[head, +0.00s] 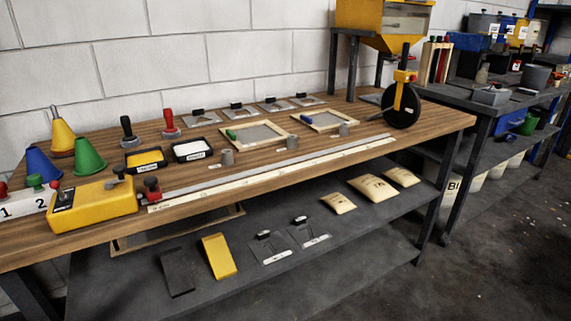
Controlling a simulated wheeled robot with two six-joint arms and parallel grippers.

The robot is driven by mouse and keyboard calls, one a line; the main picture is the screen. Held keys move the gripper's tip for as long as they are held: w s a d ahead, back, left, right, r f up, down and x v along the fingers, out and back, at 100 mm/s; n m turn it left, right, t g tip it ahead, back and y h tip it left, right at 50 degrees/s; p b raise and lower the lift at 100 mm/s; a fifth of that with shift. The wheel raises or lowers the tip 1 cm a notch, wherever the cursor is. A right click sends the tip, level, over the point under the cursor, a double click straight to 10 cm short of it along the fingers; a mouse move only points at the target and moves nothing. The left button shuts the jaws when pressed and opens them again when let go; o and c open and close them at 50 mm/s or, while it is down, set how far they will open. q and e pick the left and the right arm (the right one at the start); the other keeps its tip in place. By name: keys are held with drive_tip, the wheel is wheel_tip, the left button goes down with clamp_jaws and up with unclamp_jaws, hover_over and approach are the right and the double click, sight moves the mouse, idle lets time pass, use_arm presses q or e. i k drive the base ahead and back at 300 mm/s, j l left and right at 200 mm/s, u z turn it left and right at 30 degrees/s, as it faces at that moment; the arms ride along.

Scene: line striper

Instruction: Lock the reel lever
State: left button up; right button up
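A yellow box that looks like the reel (95,205) sits on the near left part of the wooden bench. A small grey lever or knob (118,173) stands on its top at the right end. Whether it is locked cannot be told at this size. A dark plate (63,200) is on the top's left side. A dark red and black knob piece (152,188) stands just right of the box, at the start of a long pale strip (270,173). Neither of my grippers is in view.
Blue (43,166), green (89,156) and yellow (62,135) cones stand behind the box. A white numbered block (22,205) is close on its left. Trays, stamps and framed screens fill the bench's middle. A measuring wheel (402,105) stands at the right end.

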sight(55, 184)
drive_tip(key=u, duration=1.3)
